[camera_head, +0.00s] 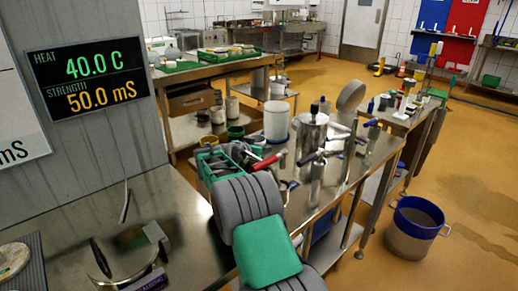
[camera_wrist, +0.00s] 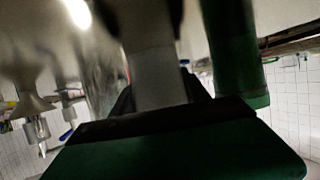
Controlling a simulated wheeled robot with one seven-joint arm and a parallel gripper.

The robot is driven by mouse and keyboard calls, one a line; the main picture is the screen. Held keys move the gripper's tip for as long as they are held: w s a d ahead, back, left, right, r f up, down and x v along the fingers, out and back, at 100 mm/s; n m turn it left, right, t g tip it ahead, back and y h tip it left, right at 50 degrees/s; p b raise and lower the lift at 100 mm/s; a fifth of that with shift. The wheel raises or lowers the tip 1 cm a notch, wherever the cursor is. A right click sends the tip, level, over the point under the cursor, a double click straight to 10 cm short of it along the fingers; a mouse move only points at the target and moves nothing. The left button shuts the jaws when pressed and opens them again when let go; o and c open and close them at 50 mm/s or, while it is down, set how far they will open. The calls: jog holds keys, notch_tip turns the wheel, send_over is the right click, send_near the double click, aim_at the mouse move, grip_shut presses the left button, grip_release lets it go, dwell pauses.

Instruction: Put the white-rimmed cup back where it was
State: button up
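I cannot pick out a white-rimmed cup with certainty in either view. In the head view, my grey and green arm reaches over the steel bench (camera_head: 185,215) and hides part of it. My gripper (camera_wrist: 195,75) shows dark and blurred at close range in the wrist view, with a grey part and a dark green upright part. I cannot tell whether it is open or holds anything. In the head view, small pots (camera_head: 217,114) stand on a lower shelf behind the bench, too small to tell their rims.
A white tub (camera_head: 277,120) and a steel pot (camera_head: 312,135) with blue-handled tools crowd the bench beyond my arm. A green crate (camera_head: 216,165) sits beside my arm. A blue-rimmed bucket (camera_head: 415,228) stands on the floor at right. A display (camera_head: 90,78) reads 40.0 C and 50.0 mS.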

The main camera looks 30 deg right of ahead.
jog(key=o, duration=0.4)
jog(key=shift+r, duration=0.2)
jog(key=v, duration=0.7)
jog(key=shift+s+a, duration=0.1)
jog(key=shift+a, duration=0.1)
